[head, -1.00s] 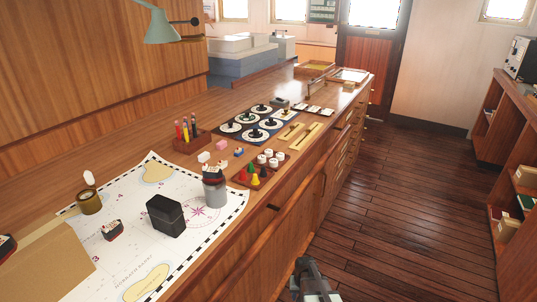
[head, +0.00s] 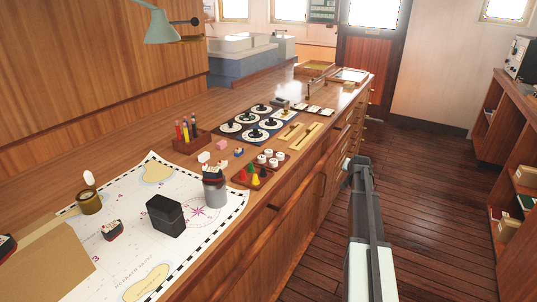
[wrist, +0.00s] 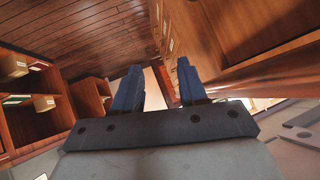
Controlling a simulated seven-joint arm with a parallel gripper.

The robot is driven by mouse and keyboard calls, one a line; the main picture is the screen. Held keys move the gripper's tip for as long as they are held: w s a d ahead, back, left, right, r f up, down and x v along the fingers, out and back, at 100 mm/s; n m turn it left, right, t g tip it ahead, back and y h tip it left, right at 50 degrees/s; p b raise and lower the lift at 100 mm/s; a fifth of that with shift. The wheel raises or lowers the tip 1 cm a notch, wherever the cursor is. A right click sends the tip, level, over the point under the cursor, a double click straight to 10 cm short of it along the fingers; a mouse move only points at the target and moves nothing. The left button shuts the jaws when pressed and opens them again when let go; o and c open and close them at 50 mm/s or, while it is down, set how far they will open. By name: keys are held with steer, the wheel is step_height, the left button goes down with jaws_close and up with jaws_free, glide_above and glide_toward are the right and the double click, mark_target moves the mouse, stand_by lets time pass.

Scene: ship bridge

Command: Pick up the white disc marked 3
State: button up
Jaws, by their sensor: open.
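Several small white discs (head: 268,158) stand together in a dark red tray (head: 262,168) near the counter's front edge, in the head view. They are too small for me to read any number, so I cannot tell which is marked 3. My gripper (head: 357,163) is in the air over the floor, to the right of the counter and of the tray. In the wrist view its two blue-grey fingers (wrist: 157,85) are apart with nothing between them. The wrist view shows no discs.
Red, green and yellow cones (head: 253,177) stand beside the discs. A dark board with round white dials (head: 250,133) lies behind. A grey cup (head: 215,190) and black box (head: 165,215) stand on the chart (head: 130,260). A wooden rail runs along the counter front. Shelves (head: 505,190) stand at right.

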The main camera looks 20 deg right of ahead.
steer(key=w+d+r+m+t, duration=0.1)
steer(key=w+r, duration=0.2)
steer(key=r, duration=0.4)
steer(key=w+d+r+t, duration=0.1)
steer(key=w+d+r, duration=0.15)
steer(key=r, duration=0.35)
steer(key=w+a+r, duration=0.5)
steer(key=a+r, duration=0.1)
steer(key=r, duration=0.3)
steer(key=m+g, duration=0.1)
steer(key=g, duration=0.8)
glide_toward(268, 151)
steer(key=shift+t+y, duration=0.3)
steer(key=x, duration=0.8)
steer(key=shift+s+d+f, duration=0.2)
steer(key=shift+s+d, duration=0.1)
steer(key=shift+d, duration=0.05)
